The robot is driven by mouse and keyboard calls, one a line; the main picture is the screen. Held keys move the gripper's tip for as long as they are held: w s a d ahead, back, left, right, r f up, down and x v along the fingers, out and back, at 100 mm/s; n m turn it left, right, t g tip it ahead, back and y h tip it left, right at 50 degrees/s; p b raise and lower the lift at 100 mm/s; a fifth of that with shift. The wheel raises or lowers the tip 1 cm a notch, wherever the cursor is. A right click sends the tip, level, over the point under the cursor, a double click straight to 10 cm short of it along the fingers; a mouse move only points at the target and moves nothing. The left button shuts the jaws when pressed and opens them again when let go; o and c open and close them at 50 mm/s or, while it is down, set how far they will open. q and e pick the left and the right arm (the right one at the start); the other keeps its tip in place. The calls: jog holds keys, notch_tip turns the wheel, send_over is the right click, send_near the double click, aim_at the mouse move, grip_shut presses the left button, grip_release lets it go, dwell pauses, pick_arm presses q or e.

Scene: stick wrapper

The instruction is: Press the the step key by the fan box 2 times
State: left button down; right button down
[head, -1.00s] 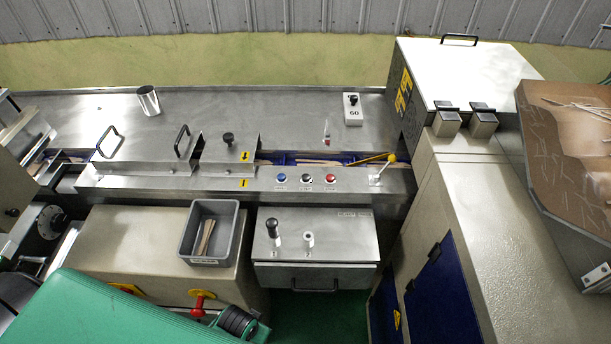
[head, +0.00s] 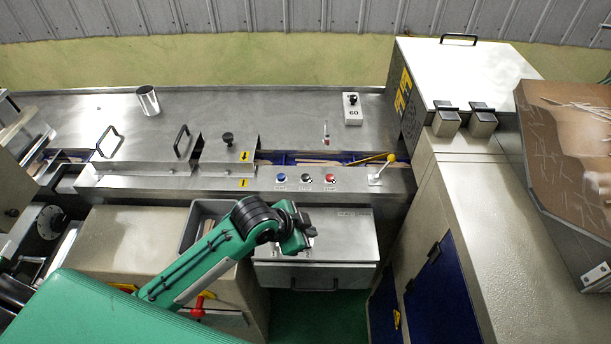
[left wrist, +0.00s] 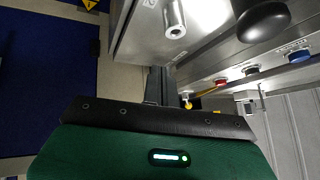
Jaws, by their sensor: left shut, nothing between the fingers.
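Three round buttons sit in a row on the steel front rail: a blue one (head: 281,178), a black one (head: 306,179) and a red one (head: 330,179). Their labels are too small to read, so I cannot tell which is the step key. The blue (left wrist: 299,56), black (left wrist: 250,70) and red (left wrist: 221,81) buttons also show in the left wrist view. My left gripper (head: 308,232) is shut and empty, over the small steel box in front of the rail and below the buttons in the picture, apart from them. My right gripper is out of view.
A lever with a yellow ball (head: 391,158) stands right of the buttons. The steel box (head: 345,240) carries a black knob (left wrist: 262,22) and a metal post (left wrist: 174,26). Two small dark-topped boxes (head: 446,122) (head: 481,123) are by the big white-topped box (head: 465,75). A grey bin (head: 192,230) is partly hidden.

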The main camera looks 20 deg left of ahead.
pick_arm(q)
jog(key=w+a+r+m, duration=0.1)
jog(key=w+r+m, duration=0.3)
jog(key=w, duration=0.5)
notch_tip(320, 180, up, 6)
jog(key=r+m+t, duration=0.1)
send_over(302, 178)
jog(key=shift+f+h, duration=0.25)
jog(key=shift+h, duration=0.05)
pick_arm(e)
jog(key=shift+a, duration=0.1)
pick_arm(q)
jog(key=shift+f, duration=0.15)
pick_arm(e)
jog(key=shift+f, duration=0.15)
